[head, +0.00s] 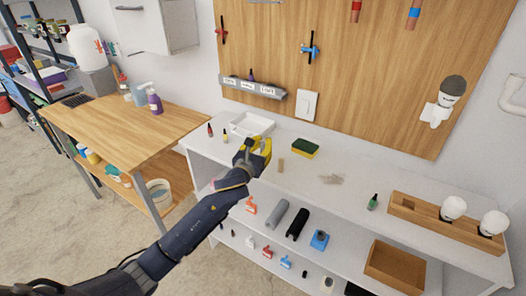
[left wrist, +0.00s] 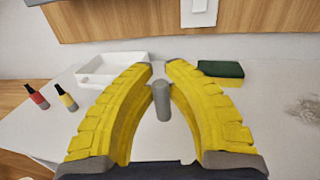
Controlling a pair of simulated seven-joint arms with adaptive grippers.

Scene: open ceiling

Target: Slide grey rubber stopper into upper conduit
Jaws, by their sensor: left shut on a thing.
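My left gripper (head: 260,149) is shut on the grey rubber stopper (left wrist: 163,103), a small rounded grey cylinder. The stopper sits between the yellow fingers in the left wrist view, its length roughly upright in the picture. In the head view the gripper is over the white bench near the white tray, and the stopper is hard to make out there. I cannot tell for sure which thing is the upper conduit. A white bent pipe (head: 508,98) is on the wall at the far right, well away from the gripper. My right gripper is not in view.
A white tray (head: 250,124), a green-and-yellow sponge (head: 305,149) and small bottles are near the gripper. A wooden holder with white bulbs (head: 425,214) stands on the bench's right. The bench middle is mostly clear. The wooden panel (head: 380,85) rises behind.

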